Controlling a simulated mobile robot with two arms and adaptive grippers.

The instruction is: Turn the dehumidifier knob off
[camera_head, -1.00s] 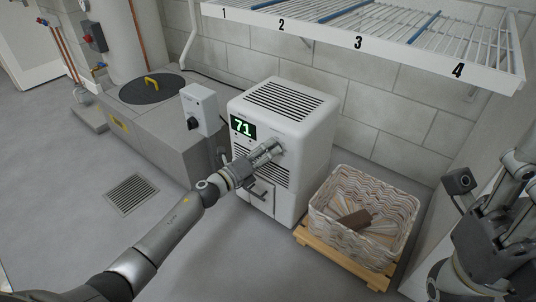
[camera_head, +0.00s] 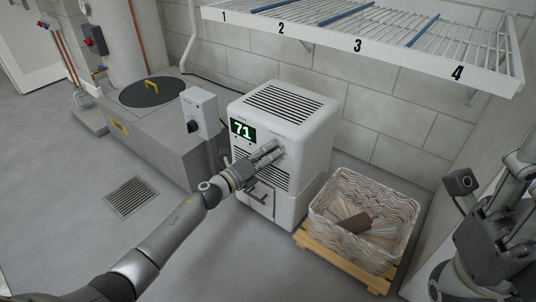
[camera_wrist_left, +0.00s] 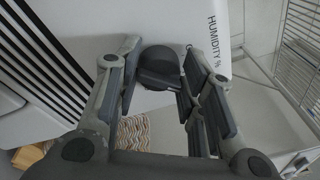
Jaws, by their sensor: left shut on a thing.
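The white dehumidifier (camera_head: 283,125) stands by the block wall, with a green "71" on its display (camera_head: 242,129). My left gripper (camera_head: 272,150) is at the upper right of its front panel. The left gripper is shut on the knob. In the head view the gripper hides the knob. My right gripper (camera_head: 500,215) is at the right edge, partly cut off; its finger opening is unclear.
A woven basket (camera_head: 400,205) on a wooden pallet (camera_head: 345,262) stands right of the dehumidifier. A wire shelf (camera_head: 400,45) numbered 1 to 4 hangs above. A grey box with a dial (camera_head: 203,108) and a dark round lid (camera_head: 152,92) are at left.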

